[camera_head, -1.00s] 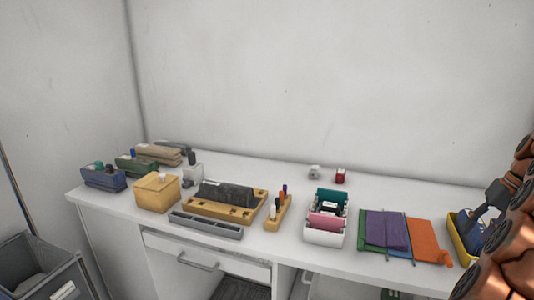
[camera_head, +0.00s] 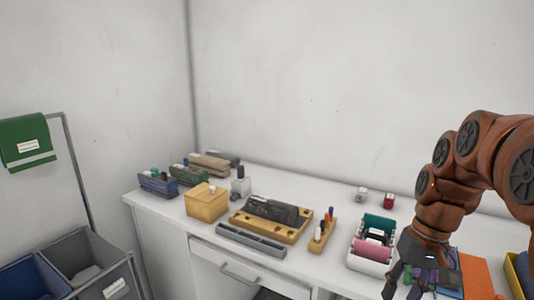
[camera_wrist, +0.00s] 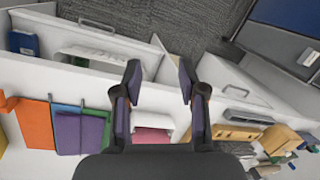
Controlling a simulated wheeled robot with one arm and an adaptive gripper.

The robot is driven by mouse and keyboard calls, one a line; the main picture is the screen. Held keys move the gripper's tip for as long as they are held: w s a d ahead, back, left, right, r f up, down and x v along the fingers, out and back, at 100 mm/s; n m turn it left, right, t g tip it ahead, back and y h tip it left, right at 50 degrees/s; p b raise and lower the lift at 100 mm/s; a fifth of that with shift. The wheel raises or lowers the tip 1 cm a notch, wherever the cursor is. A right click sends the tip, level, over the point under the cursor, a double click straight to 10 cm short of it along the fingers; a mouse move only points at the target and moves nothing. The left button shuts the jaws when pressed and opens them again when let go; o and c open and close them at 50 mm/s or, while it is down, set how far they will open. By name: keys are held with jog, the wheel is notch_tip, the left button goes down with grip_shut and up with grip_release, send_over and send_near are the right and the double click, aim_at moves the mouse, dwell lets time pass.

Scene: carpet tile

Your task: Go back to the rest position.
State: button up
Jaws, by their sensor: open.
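My gripper (camera_head: 406,278) is at the lower right of the head view, at the end of my orange-brown arm. It hangs at the front of the white desk, in front of the coloured cloths. In the wrist view my gripper (camera_wrist: 160,88) has its two dark fingers spread apart with nothing between them. Below the fingers in that view lies the white holder with a pink item (camera_wrist: 152,135), partly hidden by the gripper.
On the white desk (camera_head: 330,272) stand a yellow box (camera_head: 206,203), a wooden tray (camera_head: 293,235), a small marker stand (camera_head: 322,236) and a white holder (camera_head: 358,262). Folded cloths, one orange (camera_head: 478,275), lie at right.

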jog(key=s+a+f+n+h+p, duration=0.1)
jog(key=s+a+f, duration=0.2)
jog(key=s+a, duration=0.2)
jog(key=s+a+f+n+g+h+p, duration=0.1)
jog(key=s+a+f, duration=0.2)
jog(key=s, duration=0.9)
jog(key=shift+s+a+f, duration=0.2)
jog(key=shift+a+f, duration=0.2)
jog(key=shift+a, duration=0.75)
jog(key=shift+d, duration=0.1)
